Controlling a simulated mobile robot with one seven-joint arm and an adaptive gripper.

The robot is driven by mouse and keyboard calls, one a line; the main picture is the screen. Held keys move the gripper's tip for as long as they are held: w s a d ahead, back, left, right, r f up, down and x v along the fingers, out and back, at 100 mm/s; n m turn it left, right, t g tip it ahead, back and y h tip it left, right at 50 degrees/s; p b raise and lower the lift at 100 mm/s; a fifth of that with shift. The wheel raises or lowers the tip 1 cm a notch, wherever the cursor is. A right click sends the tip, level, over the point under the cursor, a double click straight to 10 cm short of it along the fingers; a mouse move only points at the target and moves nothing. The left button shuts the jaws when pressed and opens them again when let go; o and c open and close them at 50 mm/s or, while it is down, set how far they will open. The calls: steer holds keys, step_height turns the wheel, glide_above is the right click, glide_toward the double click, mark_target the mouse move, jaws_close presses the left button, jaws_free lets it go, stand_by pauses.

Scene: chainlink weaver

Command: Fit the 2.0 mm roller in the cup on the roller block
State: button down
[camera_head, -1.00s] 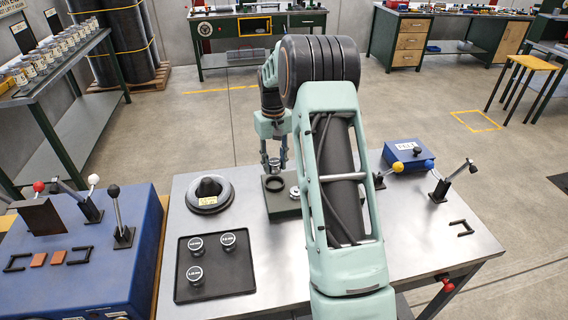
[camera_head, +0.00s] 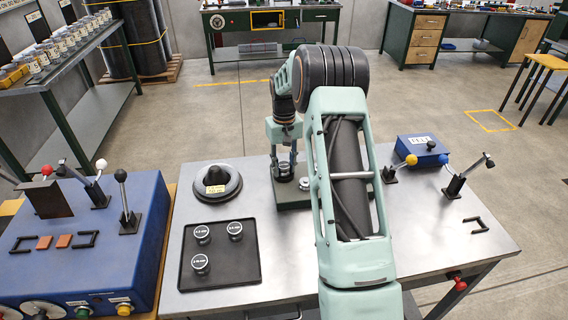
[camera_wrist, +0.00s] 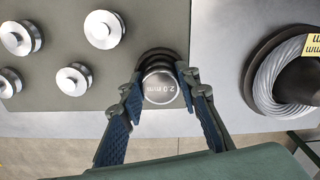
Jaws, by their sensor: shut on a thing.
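The 2.0 mm roller (camera_wrist: 161,87) is a silver disc with its label facing up in the wrist view. My gripper (camera_wrist: 160,90) is shut on it, one blue-padded finger on each side. A dark round cup (camera_wrist: 157,56) shows partly behind the roller, at the edge of the grey-green roller block (camera_wrist: 60,55). The roller is over or in this cup; I cannot tell whether it is seated. In the head view my gripper (camera_head: 284,171) points down at the block (camera_head: 292,203), and my arm hides part of the block.
Several silver rollers (camera_wrist: 103,28) stand on the block beside my gripper. A black cone on a ring (camera_head: 216,182) stands left of the block, near a black tray (camera_head: 220,272) with three labelled rollers. Levers (camera_head: 398,168) and a blue box (camera_head: 422,150) are at right.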

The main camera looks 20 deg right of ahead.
steer(key=shift+s+f, duration=0.15)
steer(key=shift+f, duration=0.25)
steer(key=c, duration=1.5)
jaws_free()
steer(key=shift+c, duration=0.2)
steer(key=shift+o, duration=0.8)
steer(key=shift+f, duration=0.15)
step_height(320, 180, up, 12)
steer(key=shift+r, duration=0.2)
